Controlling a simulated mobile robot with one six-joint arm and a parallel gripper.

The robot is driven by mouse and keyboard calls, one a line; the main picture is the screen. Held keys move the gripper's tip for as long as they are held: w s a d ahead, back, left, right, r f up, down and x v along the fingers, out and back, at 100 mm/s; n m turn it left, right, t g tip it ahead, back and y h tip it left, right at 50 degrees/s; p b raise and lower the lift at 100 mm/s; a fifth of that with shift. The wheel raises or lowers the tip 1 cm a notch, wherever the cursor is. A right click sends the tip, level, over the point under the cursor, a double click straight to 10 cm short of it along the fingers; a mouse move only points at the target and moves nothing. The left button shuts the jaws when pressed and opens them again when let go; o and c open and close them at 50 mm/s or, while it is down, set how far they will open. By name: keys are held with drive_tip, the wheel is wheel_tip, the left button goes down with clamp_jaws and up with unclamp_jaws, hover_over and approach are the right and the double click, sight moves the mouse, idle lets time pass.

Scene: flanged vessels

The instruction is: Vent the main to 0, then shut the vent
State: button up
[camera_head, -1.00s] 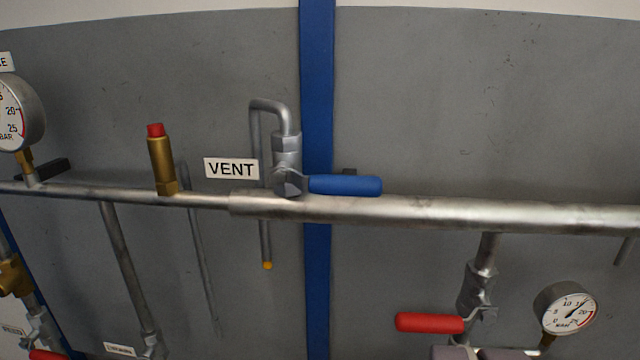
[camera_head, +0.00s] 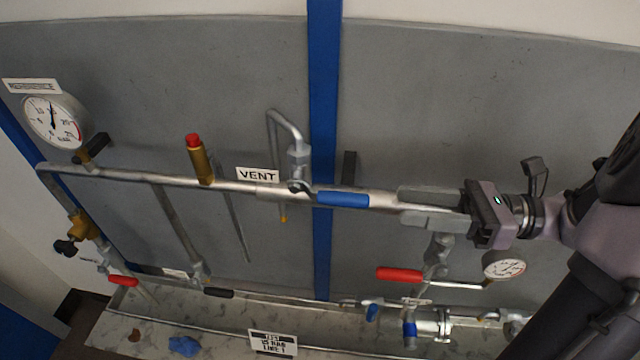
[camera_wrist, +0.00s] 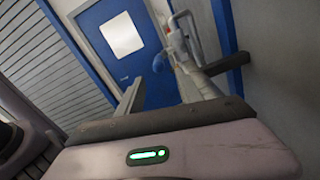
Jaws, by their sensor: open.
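The vent valve (camera_head: 298,180) stands on the horizontal main pipe (camera_head: 235,187), beside the VENT label (camera_head: 257,175). Its bent vent pipe (camera_head: 285,128) rises above it and turns down behind. Its blue handle (camera_head: 343,199) points right along the main, across the upright vent line. My gripper (camera_head: 402,208) is open, right of the handle's end, with its fingers pointing left along the main and apart from the handle. In the wrist view, the handle (camera_wrist: 158,62) shows beyond the open fingers. The REFERENCE gauge (camera_head: 53,122) at far left has its needle roughly straight up.
A red lever (camera_head: 399,274) and a small gauge (camera_head: 504,266), reading unclear, sit below my gripper. A red-capped brass fitting (camera_head: 200,158) stands left of the vent. A blue upright post (camera_head: 323,100) runs behind the main. Lower pipework with more levers lies over a speckled tray (camera_head: 215,325).

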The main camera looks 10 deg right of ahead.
sight(322, 198)
drive_tip(key=x, duration=1.4)
drive_tip(key=shift+a, duration=0.25)
drive_tip(key=shift+w, duration=0.15)
clamp_jaws()
idle(0.6)
